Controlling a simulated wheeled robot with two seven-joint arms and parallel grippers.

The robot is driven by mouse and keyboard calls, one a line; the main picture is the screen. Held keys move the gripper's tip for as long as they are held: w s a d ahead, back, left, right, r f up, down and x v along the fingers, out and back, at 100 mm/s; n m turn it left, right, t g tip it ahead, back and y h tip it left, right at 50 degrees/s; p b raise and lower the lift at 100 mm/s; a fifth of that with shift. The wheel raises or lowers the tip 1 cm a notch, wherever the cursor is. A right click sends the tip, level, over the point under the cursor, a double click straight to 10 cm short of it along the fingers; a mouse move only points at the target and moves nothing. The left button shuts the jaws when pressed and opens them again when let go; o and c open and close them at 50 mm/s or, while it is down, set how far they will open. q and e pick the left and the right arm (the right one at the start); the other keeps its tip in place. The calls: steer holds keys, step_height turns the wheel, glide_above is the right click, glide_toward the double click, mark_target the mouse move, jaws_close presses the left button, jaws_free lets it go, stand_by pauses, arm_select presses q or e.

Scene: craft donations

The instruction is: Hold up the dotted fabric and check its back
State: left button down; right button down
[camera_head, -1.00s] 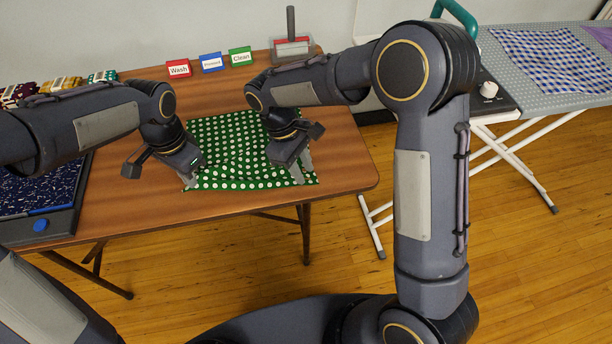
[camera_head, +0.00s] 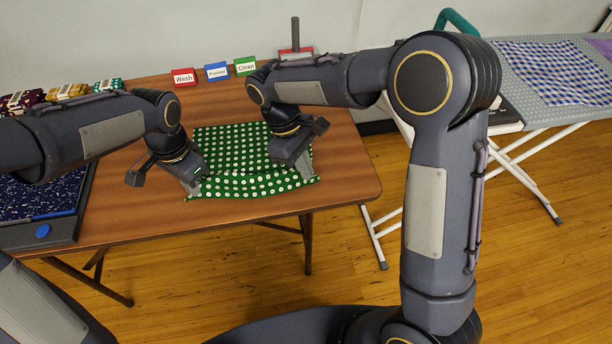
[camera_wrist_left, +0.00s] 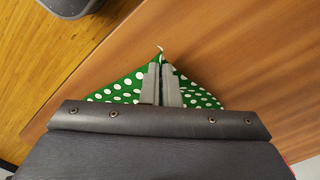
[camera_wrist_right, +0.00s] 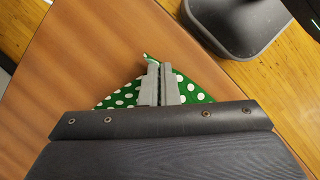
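The green fabric with white dots (camera_head: 240,149) is on the wooden table, its near part creased and raised in a fold between my grippers. My left gripper (camera_head: 193,190) is at its near left corner; in the left wrist view the fingers (camera_wrist_left: 161,85) are closed on the fabric (camera_wrist_left: 122,90), with a small tip poking out past them. My right gripper (camera_head: 302,172) is at the near right corner; in the right wrist view its fingers (camera_wrist_right: 160,84) are closed on the fabric (camera_wrist_right: 122,97) likewise. The fabric's back is not clearly visible.
Wash (camera_head: 183,77), a blue-framed sign (camera_head: 217,72) and Clean (camera_head: 245,66) signs stand along the table's back. Folded fabrics (camera_head: 65,92) lie at the back left. An ironing board (camera_head: 530,75) with checked cloth stands right.

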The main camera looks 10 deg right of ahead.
steer(key=shift+r, duration=0.55)
